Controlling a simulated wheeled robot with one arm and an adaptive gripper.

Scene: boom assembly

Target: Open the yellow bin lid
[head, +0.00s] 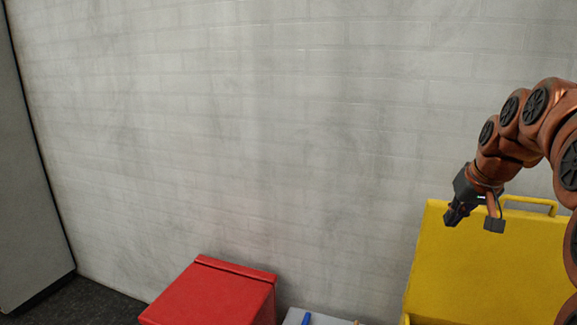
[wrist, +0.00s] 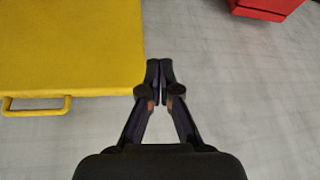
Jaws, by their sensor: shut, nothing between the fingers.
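The yellow bin lid (head: 490,262) stands raised at the right of the head view, its broad face showing and its handle (head: 532,205) along the top edge. The lid also fills the upper left of the wrist view (wrist: 70,45), with the handle (wrist: 38,105) at its lower left. My gripper (head: 472,216) is at the lid's upper left corner in the head view. In the wrist view my gripper (wrist: 160,70) is shut and empty, just right of the lid's edge and apart from the handle. Most of the yellow bin's body is out of view.
A closed red bin (head: 215,293) stands at the lower left of centre; it also shows in the wrist view (wrist: 270,7). Between the bins is a grey surface (head: 293,317) with a blue item (head: 306,319). A pale brick wall (head: 250,130) is behind.

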